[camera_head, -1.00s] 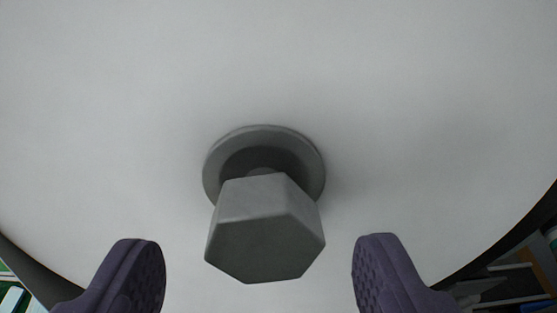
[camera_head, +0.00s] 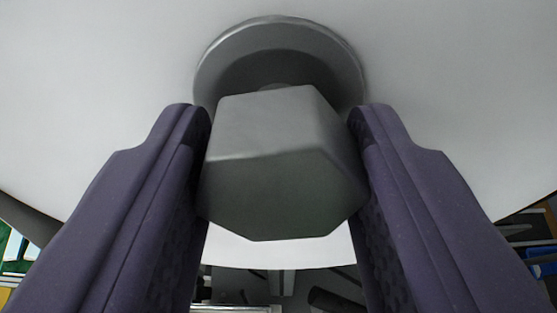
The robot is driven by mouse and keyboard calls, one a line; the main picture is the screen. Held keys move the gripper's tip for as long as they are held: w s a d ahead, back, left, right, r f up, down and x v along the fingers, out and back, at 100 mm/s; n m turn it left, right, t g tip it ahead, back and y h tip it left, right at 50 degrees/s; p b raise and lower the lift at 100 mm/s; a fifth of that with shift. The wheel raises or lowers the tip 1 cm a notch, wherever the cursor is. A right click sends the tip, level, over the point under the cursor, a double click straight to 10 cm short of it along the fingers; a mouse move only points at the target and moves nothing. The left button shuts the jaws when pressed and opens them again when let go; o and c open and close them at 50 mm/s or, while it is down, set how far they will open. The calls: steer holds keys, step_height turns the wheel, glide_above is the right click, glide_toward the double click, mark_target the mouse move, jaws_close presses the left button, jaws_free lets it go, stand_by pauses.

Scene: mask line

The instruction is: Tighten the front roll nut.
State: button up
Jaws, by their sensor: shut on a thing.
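The front roll nut (camera_head: 283,165) is a large grey hexagonal nut in the middle of the head camera view. It stands out from a round grey flange (camera_head: 345,62) on the white face of the roll (camera_head: 100,70). My gripper (camera_head: 280,150) has one purple finger on each side of the nut, both pressed against its sides. It is shut on the nut. The shaft behind the nut is mostly hidden by it, and the nut's far side is hidden too.
The white roll face fills most of the upper view and its curved lower edge shows below the nut. Beneath and beyond that edge are dark and grey machine parts. Coloured items stand at the far left and right edges, partly cut off.

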steer(key=shift+m, duration=0.3)
steer(key=m+y+b, duration=0.1)
steer(key=m+b, duration=0.1)
steer(key=m, duration=0.2)
steer(key=shift+d+b, duration=0.1)
steer(key=shift+b, duration=0.25)
steer(key=m+y+b, duration=0.1)
steer(key=m+b, duration=0.1)
steer(key=m, duration=0.4)
steer(key=shift+t, duration=0.4)
steer(key=m+t+b, duration=0.1)
steer(key=m, duration=0.5)
steer(key=shift+f, duration=0.1)
steer(key=m, duration=0.5)
steer(key=shift+f+m+t, duration=0.1)
steer(key=shift+m+t, duration=0.2)
steer(key=shift+t, duration=0.1)
steer(key=o, duration=1)
steer(key=shift+o, duration=0.2)
steer(key=shift+s+d, duration=0.1)
